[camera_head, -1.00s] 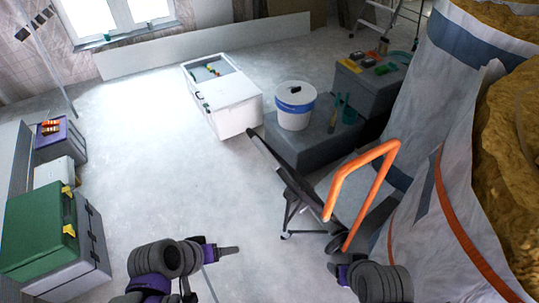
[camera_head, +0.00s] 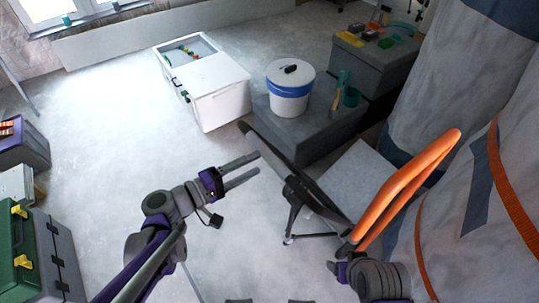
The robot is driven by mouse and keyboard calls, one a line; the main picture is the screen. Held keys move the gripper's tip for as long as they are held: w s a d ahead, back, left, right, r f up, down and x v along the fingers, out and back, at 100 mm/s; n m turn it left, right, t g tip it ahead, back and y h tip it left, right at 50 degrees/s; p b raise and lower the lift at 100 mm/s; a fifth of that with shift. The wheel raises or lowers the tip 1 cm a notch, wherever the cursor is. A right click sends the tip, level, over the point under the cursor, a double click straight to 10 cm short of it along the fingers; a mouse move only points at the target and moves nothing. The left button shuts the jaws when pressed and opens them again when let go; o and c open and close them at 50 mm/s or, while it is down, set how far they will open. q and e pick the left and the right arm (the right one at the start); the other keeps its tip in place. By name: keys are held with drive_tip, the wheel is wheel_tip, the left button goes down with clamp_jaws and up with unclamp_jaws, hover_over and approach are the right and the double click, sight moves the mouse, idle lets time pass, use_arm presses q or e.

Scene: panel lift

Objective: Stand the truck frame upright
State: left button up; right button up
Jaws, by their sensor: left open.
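The truck frame (camera_head: 310,195) is a black folding frame with an orange loop handle (camera_head: 410,185). It leans tilted in the right half of the view, with its dark plate toward the grey boxes and its handle toward me. My left gripper (camera_head: 250,168) is open, its two fingers pointing right toward the dark plate, apart from it as far as I can tell. My right arm's wrist (camera_head: 370,278) is at the bottom, close below the lower end of the orange handle. The right fingers are mostly hidden, so their state and any contact are unclear.
A white chest (camera_head: 212,90) stands beyond my left gripper. A white bucket with a blue band (camera_head: 290,92) sits on a grey box (camera_head: 318,135). Large wrapped bags (camera_head: 450,70) crowd the right. A green case (camera_head: 25,250) stands at left. The floor left of centre is clear.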

sight(270, 156)
use_arm(q)
drive_tip(key=x, duration=0.6)
drive_tip(key=shift+w+b, duration=0.1)
drive_tip(key=shift+b, duration=0.25)
clamp_jaws()
idle(1.0)
